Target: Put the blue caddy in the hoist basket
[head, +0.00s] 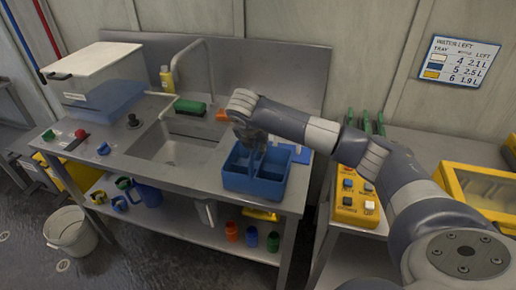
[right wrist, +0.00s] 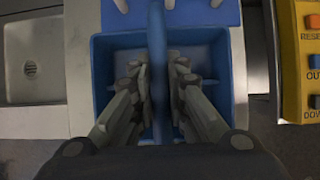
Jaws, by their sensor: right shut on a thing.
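The blue caddy (head: 238,180) stands on the right end of the steel sink counter in the head view. It is an open box with compartments and a central handle. My right gripper (head: 256,140) reaches down over it from above. In the right wrist view the two fingers of my right gripper (right wrist: 160,90) are on either side of the blue caddy's central divider or handle (right wrist: 157,30), closed on it. The caddy appears empty inside. My left gripper is not in view. I cannot make out a hoist basket with certainty.
A sink (head: 178,140) lies left of the caddy. A yellow control box (head: 357,197) with buttons stands on a bench at the right, beside a yellow-framed case (head: 484,190). A clear water tank (head: 98,90) stands at the back left. A white bucket (head: 70,232) is on the floor.

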